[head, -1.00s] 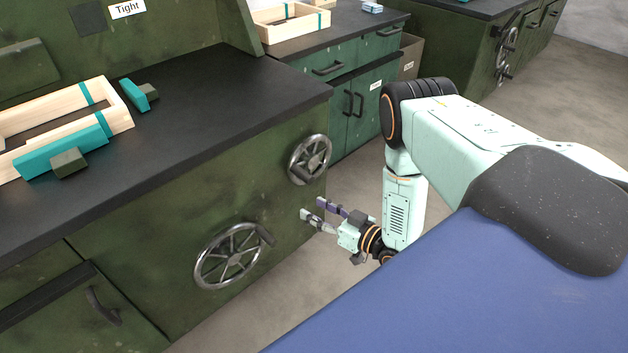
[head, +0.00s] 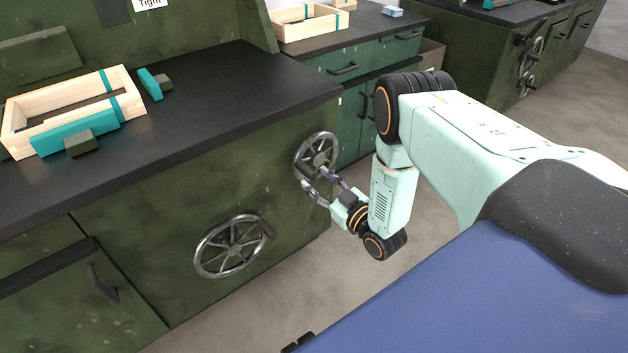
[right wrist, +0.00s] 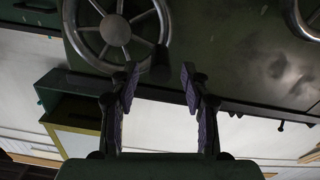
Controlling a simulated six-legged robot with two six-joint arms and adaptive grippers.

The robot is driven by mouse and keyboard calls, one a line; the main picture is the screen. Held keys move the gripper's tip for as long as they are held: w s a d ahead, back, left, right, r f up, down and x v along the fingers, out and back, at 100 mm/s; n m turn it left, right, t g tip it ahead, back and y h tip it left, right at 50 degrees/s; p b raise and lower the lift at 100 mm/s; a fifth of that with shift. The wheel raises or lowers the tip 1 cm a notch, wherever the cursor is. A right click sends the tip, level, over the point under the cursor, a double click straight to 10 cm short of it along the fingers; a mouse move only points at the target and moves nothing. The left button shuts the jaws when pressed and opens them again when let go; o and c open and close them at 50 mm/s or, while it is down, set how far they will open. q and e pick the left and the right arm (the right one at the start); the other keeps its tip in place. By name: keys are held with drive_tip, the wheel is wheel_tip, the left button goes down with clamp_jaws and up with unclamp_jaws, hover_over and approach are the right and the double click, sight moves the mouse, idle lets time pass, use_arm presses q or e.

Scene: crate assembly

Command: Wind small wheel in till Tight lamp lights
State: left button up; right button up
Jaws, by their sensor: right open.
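The small wheel (head: 316,148) is a grey spoked handwheel on the right part of the green bench front. My right gripper (head: 316,179) is open at its lower edge in the head view. In the right wrist view the small wheel (right wrist: 116,30) is at the upper left, and its dark handle (right wrist: 160,63) lies just beyond the gap between the open fingers (right wrist: 160,82). I cannot tell whether they touch it. The "Tight" label (head: 148,3) is cut by the top edge, beside a dark square (head: 113,12) that shows no light. My left gripper is not in view.
A larger handwheel (head: 232,246) sits lower left on the same front. A wooden crate frame (head: 134,108) with teal parts lies on the black bench top (head: 230,95). A second bench (head: 375,50) stands behind. Open floor (head: 285,285) lies below my right gripper.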

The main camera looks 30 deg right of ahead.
drive_tip(key=shift+w+a+b, duration=0.2)
drive_tip(key=shift+w+b, duration=0.15)
drive_tip(key=shift+w, duration=1.05)
drive_tip(key=shift+s+d, duration=0.1)
drive_tip(key=shift+c, duration=0.4)
clamp_jaws()
